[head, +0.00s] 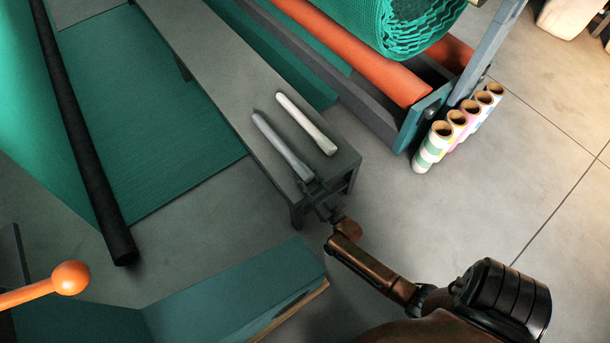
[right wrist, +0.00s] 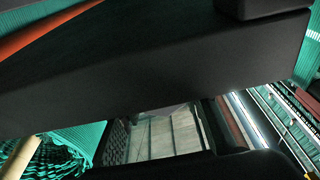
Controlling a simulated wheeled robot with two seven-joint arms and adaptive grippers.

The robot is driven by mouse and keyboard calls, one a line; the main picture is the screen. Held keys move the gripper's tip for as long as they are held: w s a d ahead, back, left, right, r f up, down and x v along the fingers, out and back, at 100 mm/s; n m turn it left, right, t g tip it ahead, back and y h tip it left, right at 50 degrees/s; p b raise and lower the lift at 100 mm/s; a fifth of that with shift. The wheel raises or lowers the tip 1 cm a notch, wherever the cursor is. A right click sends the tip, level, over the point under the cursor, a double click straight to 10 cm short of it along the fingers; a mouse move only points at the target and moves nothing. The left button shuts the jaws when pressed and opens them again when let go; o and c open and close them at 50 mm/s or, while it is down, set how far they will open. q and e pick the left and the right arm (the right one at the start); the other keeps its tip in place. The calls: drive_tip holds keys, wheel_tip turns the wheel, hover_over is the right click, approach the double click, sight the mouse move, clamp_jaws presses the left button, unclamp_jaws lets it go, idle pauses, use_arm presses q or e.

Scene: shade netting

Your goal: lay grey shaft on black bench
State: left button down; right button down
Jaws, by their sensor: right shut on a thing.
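The black bench (head: 230,88) is a long, narrow, dark-topped bench running from the upper left to the middle of the head view. The grey shaft (head: 279,142) lies along the line of the bench top near its front end; I cannot tell whether it touches the top. My right gripper (head: 313,188) is shut on the near end of the grey shaft, at the bench's front edge. In the right wrist view a large dark surface fills most of the picture, and I cannot make out the shaft there. My left gripper is not in view.
A white shaft (head: 306,123) lies on the bench, right of and nearly parallel to the grey one. A netting-roll frame (head: 420,123) stands to the right, with several upright rolls (head: 459,126) beside it. A black pole (head: 84,150) and an orange ball-ended rod (head: 70,278) are at left.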

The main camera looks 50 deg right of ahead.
drive_tip(key=shift+r, duration=0.1)
drive_tip(key=shift+f, duration=0.45)
drive_tip(key=c, duration=1.4)
unclamp_jaws()
drive_tip(key=shift+s+a+f, duration=0.1)
drive_tip(key=shift+s+f, duration=0.05)
drive_tip(key=shift+f, duration=0.2)
drive_tip(key=shift+r, duration=0.3)
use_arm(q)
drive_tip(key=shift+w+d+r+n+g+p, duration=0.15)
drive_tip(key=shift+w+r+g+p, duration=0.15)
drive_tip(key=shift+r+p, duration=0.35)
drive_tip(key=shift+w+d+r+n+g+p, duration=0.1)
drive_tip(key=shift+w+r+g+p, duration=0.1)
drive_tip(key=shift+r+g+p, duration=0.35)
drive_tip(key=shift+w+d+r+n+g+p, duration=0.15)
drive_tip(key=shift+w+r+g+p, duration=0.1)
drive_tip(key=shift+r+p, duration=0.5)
use_arm(e)
drive_tip(key=shift+r+v, duration=0.15)
drive_tip(key=shift+v, duration=1.8)
drive_tip(key=shift+r+v, duration=0.15)
drive_tip(key=shift+v, duration=1.8)
drive_tip(key=shift+r+v, duration=0.15)
drive_tip(key=shift+v, duration=1.8)
